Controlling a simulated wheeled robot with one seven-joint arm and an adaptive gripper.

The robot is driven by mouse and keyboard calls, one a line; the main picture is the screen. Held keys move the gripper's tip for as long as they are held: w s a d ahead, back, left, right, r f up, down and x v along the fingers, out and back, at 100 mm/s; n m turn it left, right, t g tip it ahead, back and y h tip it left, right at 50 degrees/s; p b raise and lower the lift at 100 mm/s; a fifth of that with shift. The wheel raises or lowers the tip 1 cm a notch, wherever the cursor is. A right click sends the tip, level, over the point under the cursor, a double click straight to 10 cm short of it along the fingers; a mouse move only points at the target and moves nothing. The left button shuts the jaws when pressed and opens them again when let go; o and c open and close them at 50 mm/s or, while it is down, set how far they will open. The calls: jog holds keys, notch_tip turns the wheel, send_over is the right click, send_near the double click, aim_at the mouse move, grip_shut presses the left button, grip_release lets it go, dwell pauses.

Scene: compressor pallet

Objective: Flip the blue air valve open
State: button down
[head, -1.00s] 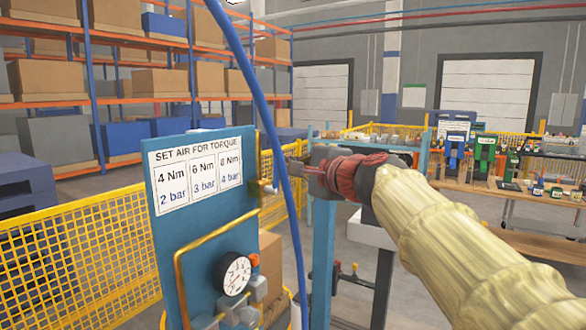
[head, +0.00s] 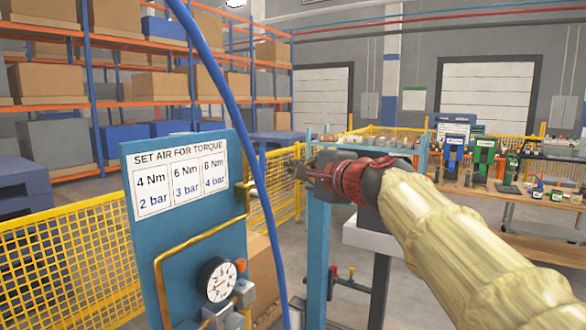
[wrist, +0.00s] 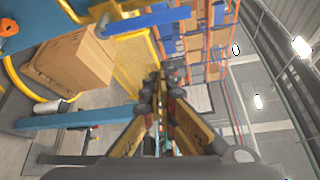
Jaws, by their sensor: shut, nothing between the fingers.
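In the wrist view, a long blue lever (wrist: 150,22), apparently the air valve's handle, crosses the top of the picture. Its left end meets a metal fitting by the yellow pipe. My gripper (head: 292,168) is right of the panel, shut and empty. Its fingertips (wrist: 160,84) are below the lever in the wrist view, apart from it in the picture.
The blue hose (head: 243,110) hangs between panel and gripper. A pressure gauge (head: 217,280) and an orange-red knob (head: 240,265) sit low on the panel. A blue post (head: 318,255) stands below my wrist. Yellow mesh fencing (head: 60,260) and a cardboard box (head: 262,268) are behind.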

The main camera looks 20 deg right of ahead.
jog(key=s, duration=0.8)
jog(key=shift+r+p, duration=0.25)
jog(key=shift+p, duration=0.2)
jog(key=s+a+f+n+g, duration=0.2)
jog(key=s+f+n+g, duration=0.15)
jog(key=f, duration=0.65)
jog(key=s+a+f+n+g, duration=0.25)
jog(key=s+f+n, duration=0.25)
jog(key=f, duration=0.4)
jog(key=s+a+f+n+g, duration=0.1)
jog(key=s+f+n+g, duration=0.3)
jog(key=f, duration=0.6)
jog(key=s+a+f+n+g+h+p, duration=0.1)
jog(key=s+a+f+n, duration=0.4)
jog(key=s+f+n, duration=0.2)
jog(key=s, duration=0.2)
jog(key=shift+s+a+f, duration=0.15)
jog(key=shift+s+a, duration=0.25)
